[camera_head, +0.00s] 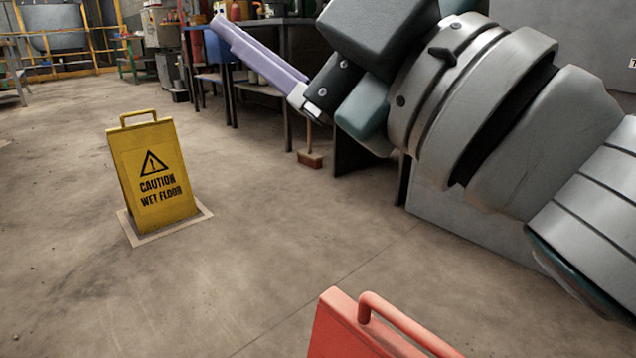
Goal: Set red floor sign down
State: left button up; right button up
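The red floor sign (345,326) shows at the bottom edge, right of the middle. Only its top and its looped red handle show; the rest is cut off, so I cannot see what it rests on. My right arm comes in from the right, high above the floor. Its gripper (304,101) ends in a pale metal piece, from which a long pale purple bar reaches up and left. I cannot tell whether that bar is a finger or something held. My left gripper is out of view, so any hold on the red sign is hidden.
A yellow caution sign (157,178) stands upright on a pale square patch (198,220) on the floor at the left. Dark workbenches with clutter stand at the back, with a broom head (310,160) below. The concrete floor (250,255) between the two signs is clear.

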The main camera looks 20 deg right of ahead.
jog(key=s+d+f+m+g+h, duration=0.1)
jog(key=d+f+m+g+h, duration=0.4)
jog(key=d+f+m+h, duration=0.7)
jog(key=s+f+g, duration=0.2)
jog(key=s+f, duration=0.1)
jog(key=f, duration=0.1)
jog(key=s+f+m+g+y, duration=0.1)
jog(key=s+f+g, duration=0.1)
jog(key=s+f, duration=0.1)
jog(key=s+f+g, duration=0.2)
jog(key=s+f, duration=0.1)
jog(key=f, duration=0.2)
jog(key=shift+s+f+m+g+y, duration=0.1)
jog(key=shift+s+m+g+y, duration=0.2)
jog(key=shift+s+y, duration=0.1)
jog(key=s+a+f+g+y, duration=0.1)
jog(key=s+f+g, duration=0.3)
jog(key=s, duration=0.6)
jog(key=shift+a+f+m+g, duration=0.3)
jog(key=shift+f+g, duration=0.1)
jog(key=shift+g, duration=0.2)
